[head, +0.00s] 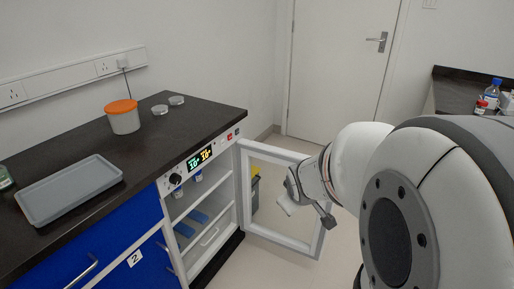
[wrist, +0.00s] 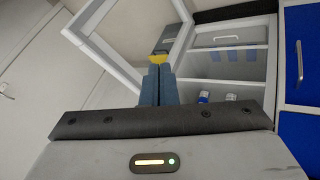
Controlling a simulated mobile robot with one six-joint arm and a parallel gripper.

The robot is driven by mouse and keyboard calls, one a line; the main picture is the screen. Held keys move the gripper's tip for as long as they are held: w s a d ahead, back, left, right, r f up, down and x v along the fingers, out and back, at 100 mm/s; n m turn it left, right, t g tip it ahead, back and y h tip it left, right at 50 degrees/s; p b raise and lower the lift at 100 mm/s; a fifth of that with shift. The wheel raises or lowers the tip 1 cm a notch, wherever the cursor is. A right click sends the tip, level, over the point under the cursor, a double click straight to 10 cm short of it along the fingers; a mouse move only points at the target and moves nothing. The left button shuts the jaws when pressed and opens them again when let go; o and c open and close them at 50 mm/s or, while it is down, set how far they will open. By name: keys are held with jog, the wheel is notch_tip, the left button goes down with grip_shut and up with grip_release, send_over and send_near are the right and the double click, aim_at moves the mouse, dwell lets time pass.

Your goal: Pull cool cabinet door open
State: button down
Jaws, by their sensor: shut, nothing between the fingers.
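The cool cabinet (head: 210,212) stands at the end of the dark-topped bench, with its inside exposed. Its white-framed door (head: 282,243) stands wide open, swung out to the right. In the wrist view the door (wrist: 92,22) is at upper left and the cabinet inside (wrist: 228,72) at right. My gripper (wrist: 159,72) is shut and empty, its two dark fingers together between door frame and cabinet opening. In the head view my wrist overlaps the door's upper right part; the fingertips are hard to make out, and I cannot tell whether anything touches the door.
Blue drawers (head: 125,235) are left of the cabinet. The bench top holds a grey tray (head: 70,191) and an orange-lidded tub (head: 122,120). A closed room door (head: 335,60) is behind.

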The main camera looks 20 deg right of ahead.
jog(key=w+d+f+n+t+b, duration=0.3)
jog(key=d+f+b, duration=0.1)
jog(key=d+f, duration=0.25)
jog(key=w+d+f+n+t+b, duration=0.25)
jog(key=d+f+n+b, duration=0.2)
jog(key=d, duration=0.25)
jog(key=s+d+f+n+t+y+b, duration=0.1)
jog(key=s+d+f+n+t+b, duration=0.35)
jog(key=f+t, duration=0.2)
jog(key=w+d+b, duration=0.3)
jog(key=w+d, duration=0.2)
jog(key=w, duration=0.8)
jog(key=shift+n+g+b, duration=0.3)
jog(key=shift+g, duration=0.1)
jog(key=shift+w+r, duration=0.1)
jog(key=shift+w, duration=0.05)
